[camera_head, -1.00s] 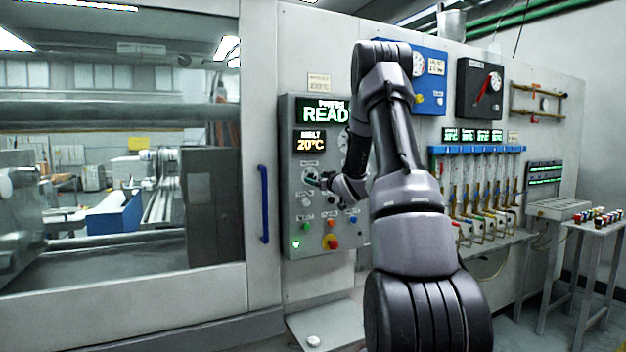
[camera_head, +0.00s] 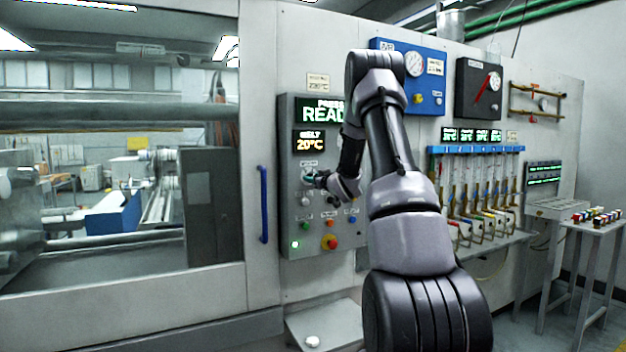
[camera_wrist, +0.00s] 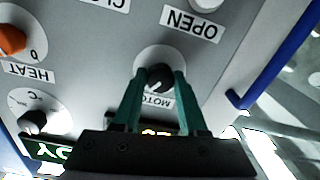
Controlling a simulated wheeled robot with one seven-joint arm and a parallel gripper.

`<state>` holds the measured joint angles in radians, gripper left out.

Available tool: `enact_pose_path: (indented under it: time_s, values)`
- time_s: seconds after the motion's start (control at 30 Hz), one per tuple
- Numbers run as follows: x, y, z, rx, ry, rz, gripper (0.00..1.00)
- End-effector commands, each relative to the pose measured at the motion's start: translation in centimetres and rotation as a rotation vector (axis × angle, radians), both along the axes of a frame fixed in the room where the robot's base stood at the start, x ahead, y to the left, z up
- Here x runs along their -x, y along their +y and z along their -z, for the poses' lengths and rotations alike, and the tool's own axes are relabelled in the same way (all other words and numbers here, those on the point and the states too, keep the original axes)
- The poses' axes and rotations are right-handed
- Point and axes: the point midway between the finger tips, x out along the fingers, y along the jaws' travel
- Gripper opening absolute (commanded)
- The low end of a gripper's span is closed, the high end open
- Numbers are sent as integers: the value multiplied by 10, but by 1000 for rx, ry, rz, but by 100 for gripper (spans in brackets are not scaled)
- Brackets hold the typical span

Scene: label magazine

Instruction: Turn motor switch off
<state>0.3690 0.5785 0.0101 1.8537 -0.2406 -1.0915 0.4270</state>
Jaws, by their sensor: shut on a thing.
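The motor switch (camera_wrist: 158,77) is a dark round knob on a pale dial, above a label reading MOTOR in the wrist view, which shows the panel upside down. My gripper (camera_wrist: 160,85) has its two green fingers on either side of the knob and is shut on it. In the head view my gripper (camera_head: 316,178) reaches the grey control panel (camera_head: 287,215) just below the orange 20°C display. The knob is mostly hidden there by the gripper.
Near the switch in the wrist view are an orange HEAT knob (camera_wrist: 12,40), a dark °C knob (camera_wrist: 34,121) and an OPEN button (camera_wrist: 207,3). A blue handle (camera_head: 264,204) stands left of the panel.

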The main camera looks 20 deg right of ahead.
Motion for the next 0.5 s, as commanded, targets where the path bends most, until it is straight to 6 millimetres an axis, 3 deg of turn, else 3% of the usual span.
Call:
enact_pose_path:
  time_s: [0.27, 0.5]
  values:
    - [0, 1, 0, 109, -3, -1, 0]
    - [0, 1, 0, 307, -9, -2, 0]
